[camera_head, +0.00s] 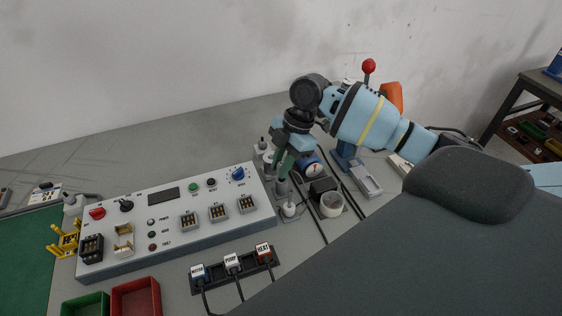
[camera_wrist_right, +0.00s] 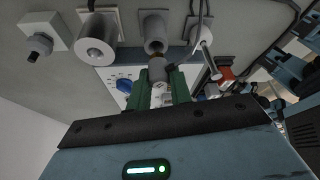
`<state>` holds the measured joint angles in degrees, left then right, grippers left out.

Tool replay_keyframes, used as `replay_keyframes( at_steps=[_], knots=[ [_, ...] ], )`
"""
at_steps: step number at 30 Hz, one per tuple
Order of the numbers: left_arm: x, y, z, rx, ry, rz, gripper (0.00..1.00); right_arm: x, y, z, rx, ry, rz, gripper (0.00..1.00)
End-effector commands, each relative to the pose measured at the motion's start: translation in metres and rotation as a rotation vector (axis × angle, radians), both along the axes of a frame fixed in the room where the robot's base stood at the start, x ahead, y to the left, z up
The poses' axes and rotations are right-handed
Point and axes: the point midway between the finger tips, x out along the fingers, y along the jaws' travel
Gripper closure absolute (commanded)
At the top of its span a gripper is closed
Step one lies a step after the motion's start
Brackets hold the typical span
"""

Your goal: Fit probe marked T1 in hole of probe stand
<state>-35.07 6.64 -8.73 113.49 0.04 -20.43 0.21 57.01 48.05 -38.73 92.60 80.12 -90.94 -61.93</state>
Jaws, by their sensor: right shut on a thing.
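My right gripper (camera_head: 285,163) is pointed down behind the right end of the control panel. In the right wrist view its green fingers (camera_wrist_right: 160,90) are shut on a grey and white probe (camera_wrist_right: 158,74). The markings on the probe are too small to read. The probe's far end is close to a grey cylindrical holder (camera_wrist_right: 153,28), which looks like the probe stand. I cannot tell whether the tip is inside the hole. In the head view the holder (camera_head: 282,188) stands below the fingers. My left gripper is not in view.
Other posts stand in the same row, including a wide grey cylinder (camera_wrist_right: 97,42) and a thin pin (camera_wrist_right: 210,60). The control panel (camera_head: 165,244) is close on the left. A gauge (camera_head: 313,169) and a tape roll (camera_head: 331,204) crowd the right. Plugs (camera_head: 232,263) and cables lie in front.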

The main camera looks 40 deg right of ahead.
Motion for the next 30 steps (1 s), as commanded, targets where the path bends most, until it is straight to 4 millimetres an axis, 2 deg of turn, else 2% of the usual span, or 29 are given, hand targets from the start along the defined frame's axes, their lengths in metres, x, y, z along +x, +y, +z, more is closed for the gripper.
replay_keyframes(
  at_steps=[21, 22, 27, 30],
  knots=[
    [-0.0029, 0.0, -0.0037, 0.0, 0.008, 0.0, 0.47, 0.0001, 0.0, -0.0084, 0.0, -0.001, 0.0, 1.0],
    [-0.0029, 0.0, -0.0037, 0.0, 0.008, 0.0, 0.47, 0.0001, 0.0, -0.0084, 0.0, -0.001, 0.0, 0.77],
    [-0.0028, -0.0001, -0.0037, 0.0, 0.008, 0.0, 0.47, 0.0001, 0.0, -0.0084, 0.0, -0.001, 0.0, 0.54],
    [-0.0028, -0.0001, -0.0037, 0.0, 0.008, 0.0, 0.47, 0.0001, 0.0, -0.0084, 0.0, -0.001, 0.0, 0.54]
  ],
)
